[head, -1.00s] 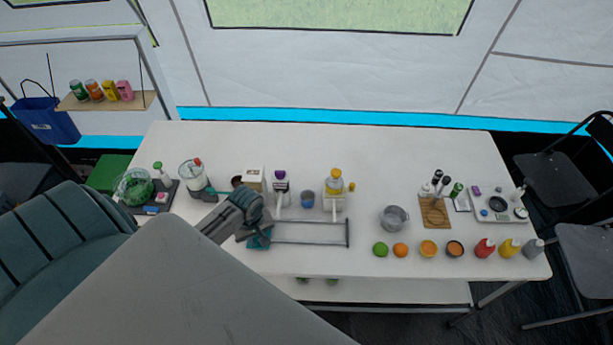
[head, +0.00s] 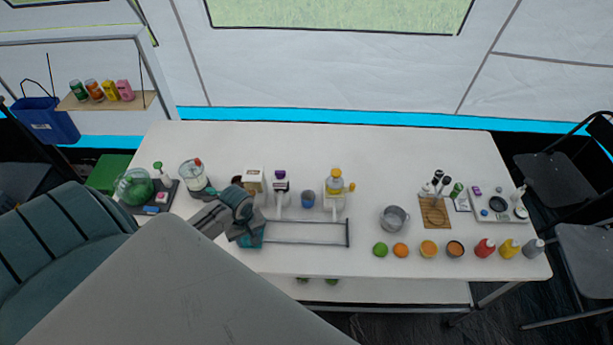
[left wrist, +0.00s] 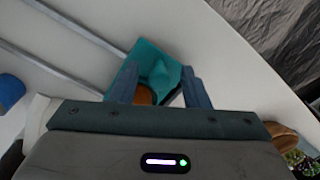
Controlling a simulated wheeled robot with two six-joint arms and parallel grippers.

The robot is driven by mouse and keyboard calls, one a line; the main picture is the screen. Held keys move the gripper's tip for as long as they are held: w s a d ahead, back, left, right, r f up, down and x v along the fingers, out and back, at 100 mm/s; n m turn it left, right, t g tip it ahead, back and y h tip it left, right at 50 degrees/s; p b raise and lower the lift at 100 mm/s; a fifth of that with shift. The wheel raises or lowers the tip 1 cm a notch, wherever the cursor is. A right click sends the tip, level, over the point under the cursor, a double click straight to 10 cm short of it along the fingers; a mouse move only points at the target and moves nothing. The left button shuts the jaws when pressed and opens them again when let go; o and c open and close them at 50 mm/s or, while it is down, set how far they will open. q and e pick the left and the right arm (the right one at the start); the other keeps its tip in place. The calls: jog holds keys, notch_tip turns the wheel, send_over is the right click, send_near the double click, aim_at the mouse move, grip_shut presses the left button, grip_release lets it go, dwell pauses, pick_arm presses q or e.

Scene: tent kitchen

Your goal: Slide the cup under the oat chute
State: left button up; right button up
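My left gripper (head: 250,236) reaches down at the left end of a two-bar metal rail (head: 305,243) on the white table. A teal, cup-like piece (left wrist: 152,68) lies at the fingertips in the left wrist view, with a brown rounded thing partly seen between the fingers. The fingers (left wrist: 160,85) stand apart; contact with the teal piece is not clear. A blue cup (head: 308,199) stands between a purple-capped dispenser (head: 281,184) and a yellow-capped dispenser (head: 335,186), each with a pale chute. I cannot tell which chute is for oats. My right gripper is out of view.
A blender-like jar (head: 192,175) and a green bowl (head: 134,187) stand at the left. A metal pot (head: 394,218), a green fruit (head: 380,250) and an orange (head: 400,250) are to the right of the rail.

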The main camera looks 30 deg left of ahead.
pick_arm(q)
jog(key=shift+r, duration=3.5)
